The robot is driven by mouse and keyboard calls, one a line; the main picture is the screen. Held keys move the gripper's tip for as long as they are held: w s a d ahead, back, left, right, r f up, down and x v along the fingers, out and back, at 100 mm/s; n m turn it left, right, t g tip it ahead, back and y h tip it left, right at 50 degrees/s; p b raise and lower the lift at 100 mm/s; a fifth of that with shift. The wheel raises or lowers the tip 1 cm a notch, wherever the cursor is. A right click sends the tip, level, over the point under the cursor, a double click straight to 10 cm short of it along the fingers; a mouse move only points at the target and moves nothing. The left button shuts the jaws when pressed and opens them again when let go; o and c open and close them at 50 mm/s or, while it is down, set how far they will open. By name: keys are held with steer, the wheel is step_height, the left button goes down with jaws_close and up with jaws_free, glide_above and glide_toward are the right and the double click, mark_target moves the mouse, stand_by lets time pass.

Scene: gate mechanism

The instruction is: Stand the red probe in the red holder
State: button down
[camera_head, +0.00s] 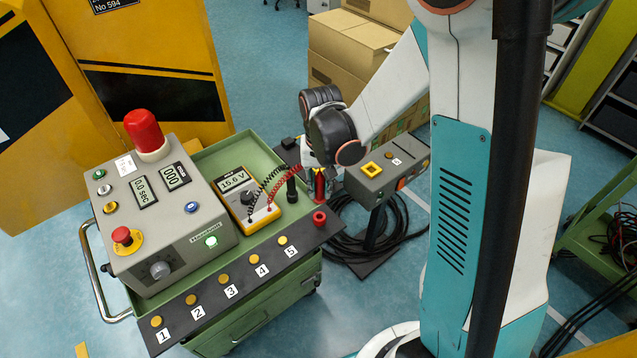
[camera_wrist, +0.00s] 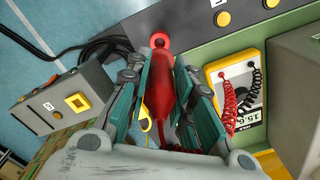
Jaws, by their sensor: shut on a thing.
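The red probe (camera_head: 319,187) is held between the fingers of my gripper (camera_head: 316,172), over the right end of the green cart. In the wrist view the red probe (camera_wrist: 160,88) lies between the two finger pads of my gripper (camera_wrist: 160,80), its far end towards the red holder. The red holder (camera_head: 319,218) is a short red ring at the right end of the dark front strip. It also shows in the wrist view (camera_wrist: 160,40), partly covered by or just beyond the probe; I cannot tell whether they touch.
The yellow multimeter (camera_head: 246,196) with coiled red and black leads lies left of my gripper. A black probe (camera_head: 291,187) stands beside it. A grey control box (camera_head: 165,205) fills the cart's left. A grey box with a yellow square button (camera_head: 385,175) stands close right.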

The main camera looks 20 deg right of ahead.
mark_target(320, 204)
steer(key=shift+w, duration=0.1)
steer(key=shift+f+b, duration=1.4)
steer(key=shift+f, duration=0.7)
steer(key=shift+f+b, duration=0.65)
steer(key=shift+f, duration=0.05)
steer(key=shift+f+b, duration=0.45)
steer(key=shift+b, duration=0.2)
steer(key=shift+f+b, duration=0.3)
steer(key=shift+f+b, duration=0.35)
steer(key=shift+f, duration=0.25)
steer(key=c, duration=1.3)
jaws_free()
